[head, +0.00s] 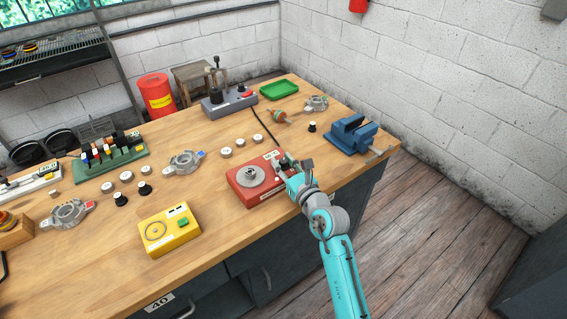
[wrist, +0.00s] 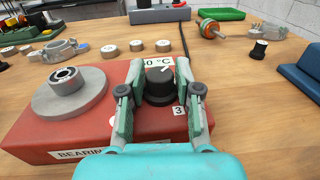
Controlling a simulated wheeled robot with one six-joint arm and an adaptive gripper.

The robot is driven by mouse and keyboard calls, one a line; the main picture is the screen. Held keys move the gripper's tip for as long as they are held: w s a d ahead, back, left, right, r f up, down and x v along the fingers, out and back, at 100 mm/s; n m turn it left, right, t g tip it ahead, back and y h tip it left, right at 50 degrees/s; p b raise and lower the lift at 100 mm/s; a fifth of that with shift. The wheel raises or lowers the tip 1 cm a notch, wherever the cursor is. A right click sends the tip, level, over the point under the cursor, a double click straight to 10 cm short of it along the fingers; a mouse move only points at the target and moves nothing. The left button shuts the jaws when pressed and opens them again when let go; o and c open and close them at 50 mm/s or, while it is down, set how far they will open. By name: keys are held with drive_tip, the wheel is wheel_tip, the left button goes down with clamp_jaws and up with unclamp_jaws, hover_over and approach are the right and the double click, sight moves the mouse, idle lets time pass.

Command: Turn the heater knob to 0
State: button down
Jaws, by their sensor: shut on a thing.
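The heater is a red box (head: 243,189) on the wooden bench, with a grey round plate and a bearing on its top left. It also fills the left of the wrist view (wrist: 40,128). The heater knob (wrist: 161,86) is black with a white pointer mark tilted toward the upper right. A label reading "0 °C", its start hidden, is behind it, and a "3" label is at its lower right. My gripper (wrist: 160,98) has its two fingers on either side of the knob, shut on it. In the head view my gripper (head: 286,166) is at the heater's right end.
Several small white-topped parts (head: 240,142) lie behind the heater. A blue vise (head: 350,134) stands to the right, and a yellow tester (head: 170,229) to the left. A black cable (wrist: 186,54) runs back from the heater. The bench between heater and vise is mostly clear.

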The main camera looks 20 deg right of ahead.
drive_tip(key=shift+d+n+y, duration=0.1)
drive_tip(key=shift+n+y, duration=0.3)
drive_tip(key=shift+y, duration=0.2)
drive_tip(key=n+g+y, duration=0.1)
drive_tip(key=n+y, duration=0.1)
drive_tip(key=y, duration=0.1)
drive_tip(key=n+g+y, duration=0.2)
drive_tip(key=y, duration=0.1)
drive_tip(key=shift+n+g+y, duration=2.1)
drive_tip(key=shift+g+y, duration=0.1)
drive_tip(key=shift+g, duration=0.1)
drive_tip(key=c, duration=0.9)
unclamp_jaws()
drive_tip(key=shift+c, duration=0.2)
drive_tip(key=v, duration=1.2)
drive_tip(key=shift+w, duration=0.1)
